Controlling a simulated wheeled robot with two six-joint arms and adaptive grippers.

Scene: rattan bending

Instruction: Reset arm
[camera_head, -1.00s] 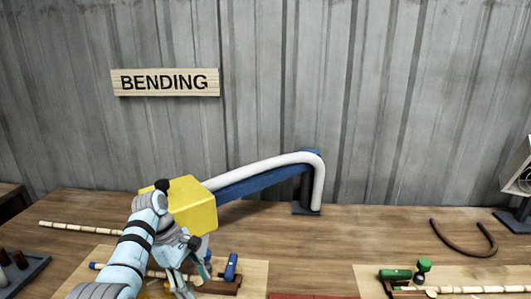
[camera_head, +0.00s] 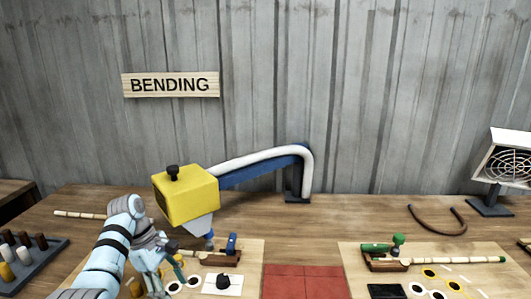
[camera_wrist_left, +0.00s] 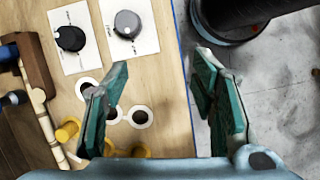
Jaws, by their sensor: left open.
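My left gripper (camera_head: 158,278) is at the lower left of the head view, low over the left wooden board (camera_head: 252,258). In the left wrist view its two green-padded fingers (camera_wrist_left: 160,106) are spread wide with nothing between them. Below the fingers lie the board, with black-centred white rings (camera_wrist_left: 141,117) and yellow pegs (camera_wrist_left: 67,130), and the grey floor past the board's edge. My right gripper is in neither view.
A yellow-headed machine (camera_head: 186,196) with a blue arm stands close behind my left arm. A dark peg rack (camera_head: 40,268) is at far left. A red mat (camera_head: 303,281) lies between the boards. A curved brown rod (camera_head: 437,228) and a fan heater (camera_head: 503,160) are at right.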

